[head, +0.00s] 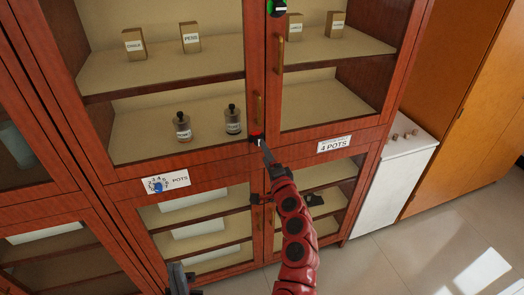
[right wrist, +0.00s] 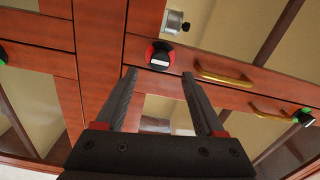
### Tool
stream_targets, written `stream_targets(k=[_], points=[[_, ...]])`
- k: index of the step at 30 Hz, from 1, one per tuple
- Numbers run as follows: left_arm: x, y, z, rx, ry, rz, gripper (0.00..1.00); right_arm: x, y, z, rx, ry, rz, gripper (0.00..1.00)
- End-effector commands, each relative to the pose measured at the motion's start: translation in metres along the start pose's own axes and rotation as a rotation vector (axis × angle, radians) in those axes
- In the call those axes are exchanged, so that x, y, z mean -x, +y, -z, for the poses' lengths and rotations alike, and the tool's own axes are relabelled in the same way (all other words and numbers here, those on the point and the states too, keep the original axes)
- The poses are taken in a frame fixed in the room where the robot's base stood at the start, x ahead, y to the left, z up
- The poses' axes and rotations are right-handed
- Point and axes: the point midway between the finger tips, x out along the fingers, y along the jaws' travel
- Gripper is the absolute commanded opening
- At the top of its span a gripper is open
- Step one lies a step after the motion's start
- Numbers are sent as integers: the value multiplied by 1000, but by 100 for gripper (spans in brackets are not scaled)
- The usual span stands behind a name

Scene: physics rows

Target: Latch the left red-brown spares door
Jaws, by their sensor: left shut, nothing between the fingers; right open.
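The left red-brown glass door (head: 160,163) of the upper cabinet shows in the head view. It looks level with its frame; a small gap would be too fine to tell. A latch (head: 257,138) with a red mark sits at its lower right corner, below a brass handle (head: 258,112). The right wrist view shows a round red and black latch (right wrist: 160,55) with a white bar. My right gripper (head: 265,152) is just below the latch, its fingers open and empty, their tips (right wrist: 160,74) spread beneath it. My left gripper (head: 178,279) is shut and empty at the bottom edge.
The neighbouring door has a brass handle (head: 281,52) and a green latch (head: 277,7). A dial plate (head: 165,182) and a pots label (head: 334,144) are on the rail. Bottles (head: 183,127) stand behind glass. A white cabinet (head: 385,195) stands right; floor there is clear.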

Motion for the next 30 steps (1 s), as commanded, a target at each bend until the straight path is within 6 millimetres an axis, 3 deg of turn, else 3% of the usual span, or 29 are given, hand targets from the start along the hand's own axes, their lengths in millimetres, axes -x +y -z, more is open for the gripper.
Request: stream_targets(k=[18,30], points=[[24,1,-4,0,0,0,0,93,2,-2,-3,-2,-1,71],[26,1,-4,0,0,0,0,112,0,0,-1,-1,0,71]])
